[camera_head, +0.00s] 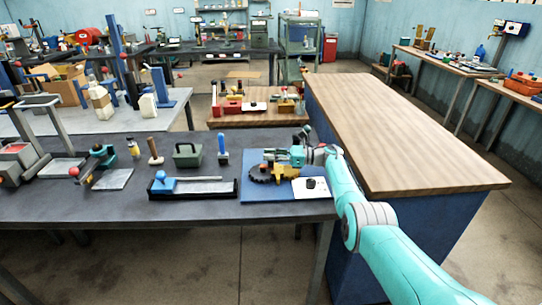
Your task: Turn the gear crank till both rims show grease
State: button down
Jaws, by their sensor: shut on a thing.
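The gear unit sits on a blue base board (255,196) at the right end of the dark workbench. A dark toothed gear (259,175) lies there with a yellow-orange part (279,173) against it. My gripper (276,156) is over the back of this unit, reaching in from the right. It is shut on what seems to be the gear crank, which is mostly hidden by the gripper. The rims are too small to show whether any grease is on them.
A white plate with a black knob (310,184) lies on the board's right. A black tray with a blue-handled tool (193,188), a blue upright tool (223,150) and a green box (187,154) stand to the left. The wooden-topped counter (390,130) at right is bare.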

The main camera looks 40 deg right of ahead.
jog(key=c, duration=1)
grip_release()
jog(key=shift+f, duration=0.1)
jog(key=shift+o, duration=0.2)
notch_tip(320, 180, up, 10)
jog(key=shift+r, duration=0.1)
